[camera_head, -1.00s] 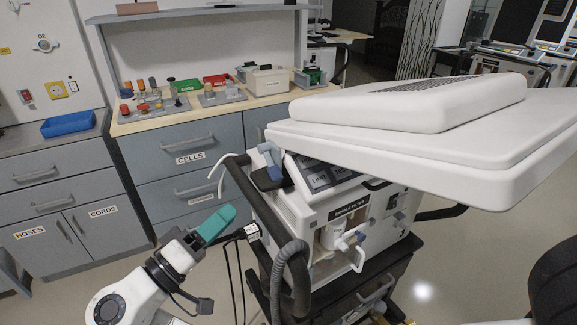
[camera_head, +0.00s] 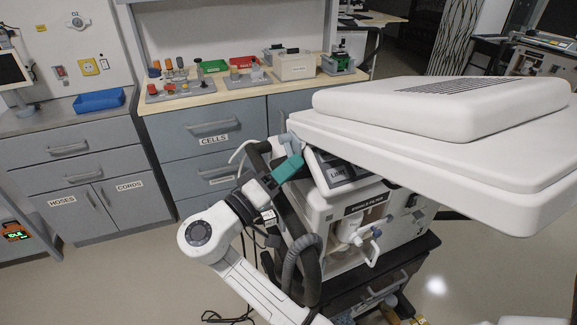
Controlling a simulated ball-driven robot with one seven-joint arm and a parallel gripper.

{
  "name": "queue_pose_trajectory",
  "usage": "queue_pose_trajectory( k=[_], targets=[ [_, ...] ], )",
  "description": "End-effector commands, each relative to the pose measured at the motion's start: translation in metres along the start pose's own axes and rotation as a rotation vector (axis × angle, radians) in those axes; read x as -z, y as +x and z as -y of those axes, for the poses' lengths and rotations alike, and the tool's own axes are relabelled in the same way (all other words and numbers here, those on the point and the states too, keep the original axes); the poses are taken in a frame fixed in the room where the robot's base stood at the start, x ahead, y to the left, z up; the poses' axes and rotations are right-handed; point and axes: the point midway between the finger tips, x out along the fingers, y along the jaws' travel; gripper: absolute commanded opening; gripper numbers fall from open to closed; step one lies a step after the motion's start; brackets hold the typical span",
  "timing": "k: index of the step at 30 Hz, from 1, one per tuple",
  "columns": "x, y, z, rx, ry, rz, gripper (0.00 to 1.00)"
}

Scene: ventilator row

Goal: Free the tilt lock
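The ventilator (camera_head: 335,208) stands on a dark cart, with a large white slab-like panel (camera_head: 430,135) tilted over its top. A grey-blue part (camera_head: 291,148) sits at the left edge of the ventilator's top, partly hidden by my gripper; I cannot tell whether it is the tilt lock. No part labelled tilt lock can be read. My gripper (camera_head: 289,168), with teal fingers, is at the ventilator's upper left corner, just in front of that part. I cannot tell whether it touches it. The fingers look like one block, so their opening is unclear.
A ribbed grey hose (camera_head: 300,262) and a dark cart rail (camera_head: 262,180) lie close below and beside my gripper. Cabinets with a wooden worktop (camera_head: 228,95) stand behind, carrying trays of parts. A blue bin (camera_head: 99,101) is at left.

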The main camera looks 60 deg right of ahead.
Motion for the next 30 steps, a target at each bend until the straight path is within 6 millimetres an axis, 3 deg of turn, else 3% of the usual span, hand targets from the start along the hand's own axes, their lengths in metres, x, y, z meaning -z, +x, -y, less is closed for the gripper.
queue_pose_trajectory(
  k=[9,20,30],
  targets=[
    [-0.0003,0.002,0.0002,0.0,0.0,0.0,0.34],
    [-0.0002,0.0018,0.0002,0.001,0.0,0.0,0.0],
    [-0.0002,0.0017,0.0004,0.001,-0.001,0.0,0.0]
  ],
)
